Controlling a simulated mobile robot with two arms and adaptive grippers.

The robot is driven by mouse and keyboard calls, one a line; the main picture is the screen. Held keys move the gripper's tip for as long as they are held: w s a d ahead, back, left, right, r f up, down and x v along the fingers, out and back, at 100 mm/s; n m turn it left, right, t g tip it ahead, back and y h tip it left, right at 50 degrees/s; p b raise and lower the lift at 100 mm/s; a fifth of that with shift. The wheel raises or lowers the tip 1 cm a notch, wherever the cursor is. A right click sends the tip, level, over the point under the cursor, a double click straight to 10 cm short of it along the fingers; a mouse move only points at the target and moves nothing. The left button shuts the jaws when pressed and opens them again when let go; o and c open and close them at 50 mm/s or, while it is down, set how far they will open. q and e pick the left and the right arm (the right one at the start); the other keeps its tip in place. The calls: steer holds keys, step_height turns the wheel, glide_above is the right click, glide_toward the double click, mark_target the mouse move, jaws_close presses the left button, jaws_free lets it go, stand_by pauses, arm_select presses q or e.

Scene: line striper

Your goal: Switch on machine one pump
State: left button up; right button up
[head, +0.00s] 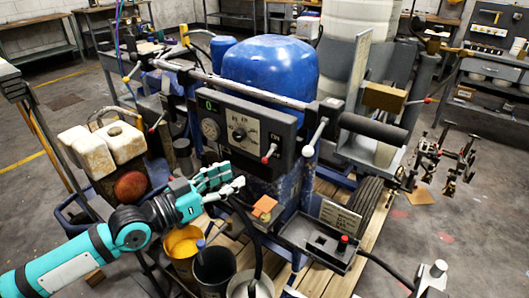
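The line striping machine has a big blue tank (270,66) and a dark control panel (285,134) in the middle of the head view. The panel carries a small green readout (208,106), a round gauge (210,129), a black dial (239,134) on a pale plate and a red-tipped lever (268,154). I cannot read which control is the pump switch. My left gripper (238,176) is just below and in front of the panel's lower left. Its fingers look spread and empty, apart from the lever. My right gripper is not in view.
A yellow paint bucket (183,243) and a black bucket (214,270) stand below my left gripper. A tray (318,240) with a red-topped knob (342,243) juts out at lower right. Open floor lies at right.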

mark_target(265, 160)
arm_select(q)
steer(key=p+x, duration=0.2)
steer(key=x, duration=0.8)
steer(key=shift+w+d, duration=0.1)
steer(key=shift+w, duration=0.05)
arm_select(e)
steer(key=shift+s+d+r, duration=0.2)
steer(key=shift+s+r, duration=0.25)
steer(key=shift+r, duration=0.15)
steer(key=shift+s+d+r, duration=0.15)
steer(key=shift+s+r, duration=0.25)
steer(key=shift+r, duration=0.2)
arm_select(q)
jaws_close()
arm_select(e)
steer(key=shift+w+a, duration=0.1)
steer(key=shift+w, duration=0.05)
